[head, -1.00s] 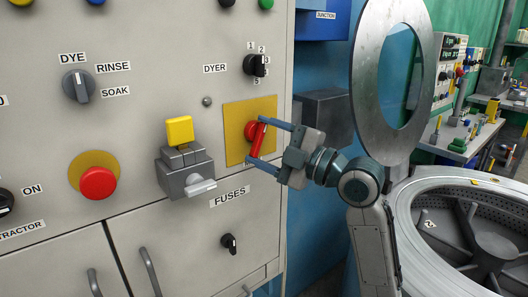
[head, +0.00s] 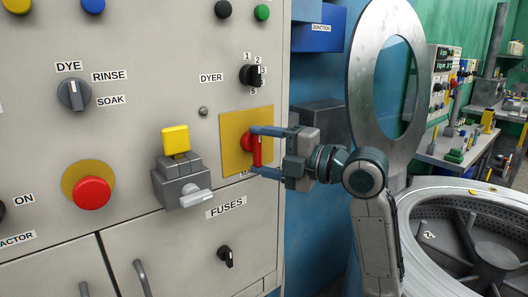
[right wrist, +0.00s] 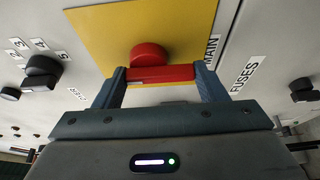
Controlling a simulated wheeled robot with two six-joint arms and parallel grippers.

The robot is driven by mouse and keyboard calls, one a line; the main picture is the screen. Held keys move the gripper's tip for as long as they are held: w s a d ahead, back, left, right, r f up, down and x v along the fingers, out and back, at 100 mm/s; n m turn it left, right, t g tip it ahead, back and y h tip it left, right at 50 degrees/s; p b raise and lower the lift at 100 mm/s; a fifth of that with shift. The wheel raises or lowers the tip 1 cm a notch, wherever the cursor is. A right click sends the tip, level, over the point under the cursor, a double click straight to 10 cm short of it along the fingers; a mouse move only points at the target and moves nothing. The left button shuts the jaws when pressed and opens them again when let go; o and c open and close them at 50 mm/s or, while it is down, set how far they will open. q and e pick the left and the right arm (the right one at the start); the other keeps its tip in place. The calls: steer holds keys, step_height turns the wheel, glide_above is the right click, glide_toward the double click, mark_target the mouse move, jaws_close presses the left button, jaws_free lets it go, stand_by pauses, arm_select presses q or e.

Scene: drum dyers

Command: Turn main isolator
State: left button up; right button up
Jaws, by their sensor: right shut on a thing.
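The main isolator is a red rotary handle (head: 257,152) on a yellow plate (head: 232,146) on the grey panel, left of my right gripper. The handle bar stands about upright in the head view. My right gripper (head: 255,152) is shut on the bar, one blue finger at its upper end and one at its lower end. In the right wrist view the red handle (right wrist: 150,68) lies across between the two fingers (right wrist: 160,82), in front of the yellow plate (right wrist: 110,30) with a partly hidden MAIN label (right wrist: 211,50). My left gripper is out of view.
Left of the plate are a yellow-topped switch block (head: 181,186) and a red push button (head: 91,192). A DYER knob (head: 249,75) sits above and a FUSES key switch (head: 225,255) below. A large metal ring (head: 362,70) and an open drum (head: 410,215) stand to the right.

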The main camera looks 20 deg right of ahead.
steer(key=o, duration=1)
steer(key=shift+s+d, duration=0.15)
steer(key=shift+d, duration=0.05)
steer(key=shift+s+d+f, duration=0.1)
steer(key=shift+s+d, duration=0.1)
steer(key=shift+d, duration=0.05)
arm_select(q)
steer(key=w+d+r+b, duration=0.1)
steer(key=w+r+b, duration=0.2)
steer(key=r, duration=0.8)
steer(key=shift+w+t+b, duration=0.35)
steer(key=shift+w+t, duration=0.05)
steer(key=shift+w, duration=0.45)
arm_select(e)
steer(key=shift+v, duration=4.8)
